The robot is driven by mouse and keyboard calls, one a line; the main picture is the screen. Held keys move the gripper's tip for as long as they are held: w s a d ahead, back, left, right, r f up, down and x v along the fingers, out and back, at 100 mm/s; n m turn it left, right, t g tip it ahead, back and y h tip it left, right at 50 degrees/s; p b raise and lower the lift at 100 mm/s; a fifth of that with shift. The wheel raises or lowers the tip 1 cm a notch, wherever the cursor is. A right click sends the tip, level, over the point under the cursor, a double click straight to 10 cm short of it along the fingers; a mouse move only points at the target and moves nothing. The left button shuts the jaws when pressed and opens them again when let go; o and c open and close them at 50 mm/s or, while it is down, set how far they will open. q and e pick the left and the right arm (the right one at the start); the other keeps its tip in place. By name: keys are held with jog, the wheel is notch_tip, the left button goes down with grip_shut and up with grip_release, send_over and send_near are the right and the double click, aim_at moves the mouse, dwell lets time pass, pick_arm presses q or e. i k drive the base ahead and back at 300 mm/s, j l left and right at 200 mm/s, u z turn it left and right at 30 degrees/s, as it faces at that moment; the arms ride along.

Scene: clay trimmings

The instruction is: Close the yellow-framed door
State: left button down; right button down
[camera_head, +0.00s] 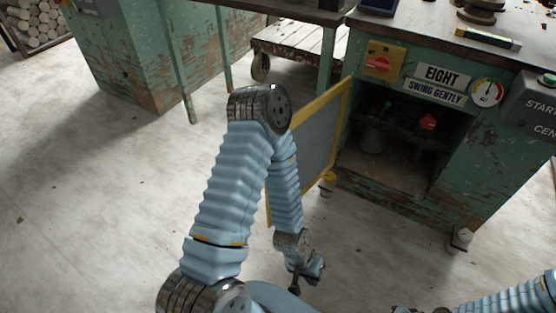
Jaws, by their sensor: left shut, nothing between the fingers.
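The yellow-framed door (319,133) has a grey panel and stands swung open, out from the left side of a green cabinet's opening. My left arm crosses in front of it and hides much of its left part. My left gripper (297,284) is shut and empty, low over the floor in front of the door's lower edge and apart from it. Only a sliver of my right gripper (402,310) seems to show at the bottom edge; its fingers cannot be made out.
A low cart (300,42) stands behind. The floor before the cabinet is clear.

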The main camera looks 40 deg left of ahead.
aim_at(315, 130)
jog(key=j+z, duration=0.15)
jog(key=j, duration=0.3)
jog(key=j+z, duration=0.1)
jog(key=j, duration=0.35)
jog(key=k+j+z, duration=0.15)
jog(key=j, duration=0.3)
jog(key=j+z, duration=0.15)
jog(key=j, duration=0.3)
jog(key=k+j+z, duration=0.1)
jog(key=j, duration=0.35)
jog(key=k+j+z, duration=0.15)
jog(key=j, duration=0.3)
